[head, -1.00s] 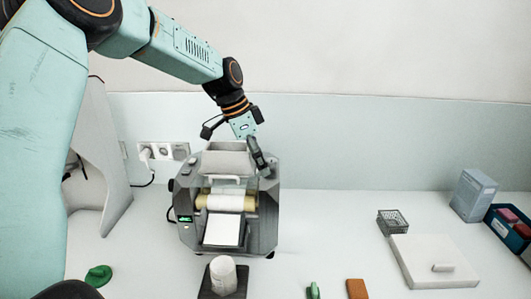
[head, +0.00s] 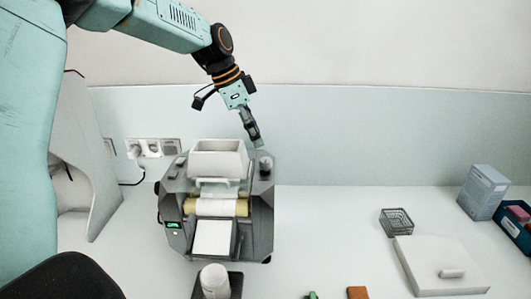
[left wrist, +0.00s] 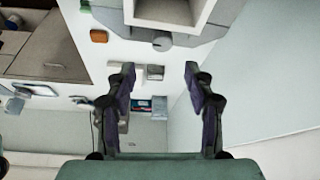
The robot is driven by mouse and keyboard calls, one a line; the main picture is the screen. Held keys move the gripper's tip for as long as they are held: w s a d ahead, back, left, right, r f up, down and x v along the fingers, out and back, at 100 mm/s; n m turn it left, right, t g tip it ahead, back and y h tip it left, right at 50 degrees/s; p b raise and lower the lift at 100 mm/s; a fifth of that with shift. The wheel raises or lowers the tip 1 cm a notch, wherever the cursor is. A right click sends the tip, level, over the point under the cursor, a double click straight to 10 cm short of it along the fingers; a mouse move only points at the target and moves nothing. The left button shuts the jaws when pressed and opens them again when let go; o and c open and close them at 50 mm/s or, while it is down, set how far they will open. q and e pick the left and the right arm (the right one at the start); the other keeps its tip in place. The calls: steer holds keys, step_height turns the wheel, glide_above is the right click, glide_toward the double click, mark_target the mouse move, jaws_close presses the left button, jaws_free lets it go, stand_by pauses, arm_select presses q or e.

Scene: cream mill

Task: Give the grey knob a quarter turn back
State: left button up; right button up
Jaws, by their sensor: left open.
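The cream-and-grey mill (head: 255,218) stands on the white counter. The grey knob (head: 265,165) is on top of the mill at its right, beside the white hopper (head: 218,160). My left gripper (head: 257,144) is just above the knob, apart from it, with its fingers pointing down. In the left wrist view my left gripper (left wrist: 160,78) is open, with nothing between its fingers. There, a small grey round part (left wrist: 162,44), which looks like the knob, lies beyond the fingertips below the hopper. Which way the knob is turned is too small to tell. My right gripper is not in view.
A white jar (head: 214,281) stands in front of the mill. A wire basket (head: 396,222), a white board (head: 440,268), a grey-blue box (head: 482,191) and a blue bin (head: 515,225) are at the right. The counter between mill and basket is clear.

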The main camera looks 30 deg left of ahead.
mark_target(266, 159)
arm_select(q)
steer(key=x, duration=0.4)
steer(key=a+p+x, duration=0.1)
steer(key=x, duration=0.2)
steer(key=shift+a+f, duration=0.1)
steer(key=shift+f, duration=0.1)
steer(key=shift+d+f, duration=0.1)
steer(key=shift+d, duration=0.6)
steer(key=shift+s+a, duration=0.1)
steer(key=shift+a, duration=0.3)
steer(key=shift+a+f, duration=0.2)
steer(key=shift+a, duration=0.1)
steer(key=c, duration=0.3)
steer(key=shift+w+d+r, duration=0.15)
steer(key=shift+w+d, duration=0.05)
steer(key=shift+d, duration=0.25)
steer(key=c, duration=0.5)
steer(key=shift+a, duration=0.1)
jaws_close()
